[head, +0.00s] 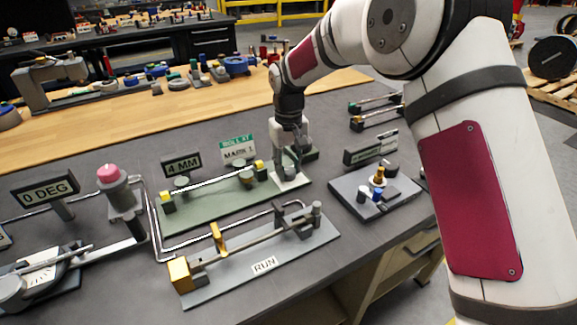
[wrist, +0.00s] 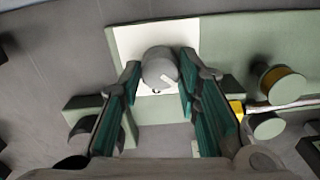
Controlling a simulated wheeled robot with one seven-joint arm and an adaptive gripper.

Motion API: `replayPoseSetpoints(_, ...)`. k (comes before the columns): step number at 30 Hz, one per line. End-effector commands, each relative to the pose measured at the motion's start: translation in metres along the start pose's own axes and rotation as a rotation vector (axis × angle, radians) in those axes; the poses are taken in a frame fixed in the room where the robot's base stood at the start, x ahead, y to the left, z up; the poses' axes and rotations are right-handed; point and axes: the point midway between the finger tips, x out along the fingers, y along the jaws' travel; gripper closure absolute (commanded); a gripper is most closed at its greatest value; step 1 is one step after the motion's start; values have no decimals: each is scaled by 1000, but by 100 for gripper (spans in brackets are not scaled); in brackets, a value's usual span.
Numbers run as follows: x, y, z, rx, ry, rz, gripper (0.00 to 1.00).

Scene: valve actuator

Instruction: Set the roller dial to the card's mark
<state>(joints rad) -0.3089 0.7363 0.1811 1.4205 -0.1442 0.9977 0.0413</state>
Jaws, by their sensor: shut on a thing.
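In the head view my gripper (head: 287,160) points down at the right end of the green base (head: 215,209) and largely hides the dial. The green and white card (head: 238,150) stands behind the base and seems to read "MARK 1"; its last character is unclear.
A "4 MM" sign (head: 182,166) and a roller rod with yellow ends (head: 215,181) share the green base. The "RUN" fixture (head: 264,264) lies in front. A grey block with small knobs (head: 378,191) stands to the right, and a pink-topped post (head: 109,174) to the left.

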Motion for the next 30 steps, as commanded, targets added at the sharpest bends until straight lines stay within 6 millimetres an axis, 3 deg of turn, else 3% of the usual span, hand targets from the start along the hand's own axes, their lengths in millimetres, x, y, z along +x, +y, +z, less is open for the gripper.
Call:
replayPoseSetpoints(9,0,0,0,0,0,0,97)
replayPoseSetpoints(10,0,0,0,0,0,0,63)
replayPoseSetpoints(12,0,0,0,0,0,0,49)
replayPoseSetpoints(23,-3,0,0,-1,1,0,49)
replayPoseSetpoints(30,-39,0,-1,0,5,1,49)
